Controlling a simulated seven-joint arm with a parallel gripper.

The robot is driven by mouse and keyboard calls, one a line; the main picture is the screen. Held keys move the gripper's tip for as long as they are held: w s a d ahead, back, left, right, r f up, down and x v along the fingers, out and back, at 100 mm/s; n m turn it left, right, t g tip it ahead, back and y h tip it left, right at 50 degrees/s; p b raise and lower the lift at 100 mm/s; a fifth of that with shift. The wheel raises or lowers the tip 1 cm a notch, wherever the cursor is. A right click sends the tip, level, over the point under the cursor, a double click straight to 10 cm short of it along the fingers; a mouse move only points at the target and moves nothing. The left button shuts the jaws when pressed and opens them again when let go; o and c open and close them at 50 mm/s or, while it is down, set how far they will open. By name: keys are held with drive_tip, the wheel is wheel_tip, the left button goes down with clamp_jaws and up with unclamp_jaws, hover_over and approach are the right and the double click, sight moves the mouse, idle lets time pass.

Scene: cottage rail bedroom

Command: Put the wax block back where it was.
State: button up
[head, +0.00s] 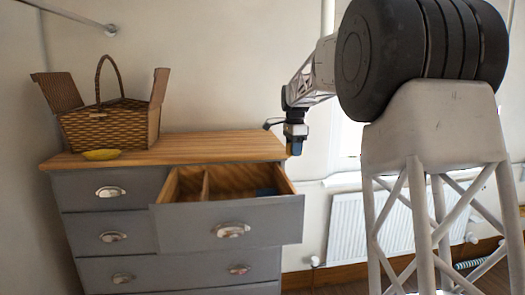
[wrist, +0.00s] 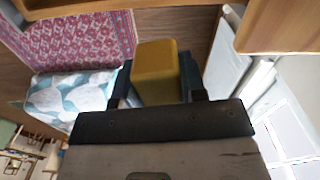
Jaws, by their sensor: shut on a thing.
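My gripper (head: 295,135) is shut on a yellow wax block (wrist: 156,72), which sits between the two dark fingers in the wrist view. The gripper hangs in the air by the right end of the dresser top, above and to the right of the open drawer (head: 230,222). The drawer has a wooden divider (head: 205,187). A dark blue item (head: 265,191) lies in its right compartment. The left compartment's floor is mostly hidden by the drawer front.
A wicker basket (head: 105,128) with raised lids stands on the left of the wooden dresser top (head: 200,147). A flat yellow item (head: 101,155) lies in front of it. The dresser top's middle and right are clear. A white radiator (head: 345,228) stands to the right.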

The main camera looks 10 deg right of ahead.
drive_tip(key=a+r+m, duration=0.1)
drive_tip(key=a+r, duration=0.2)
drive_tip(key=a, duration=0.6)
drive_tip(key=shift+w, duration=0.1)
hover_over(262, 149)
drive_tip(key=shift+s+f, duration=0.2)
drive_tip(key=shift+f, duration=0.5)
idle(0.3)
idle(0.4)
drive_tip(key=shift+f, duration=1.7)
drive_tip(key=shift+f, duration=0.15)
drive_tip(key=o, duration=0.8)
drive_tip(key=shift+o, duration=0.2)
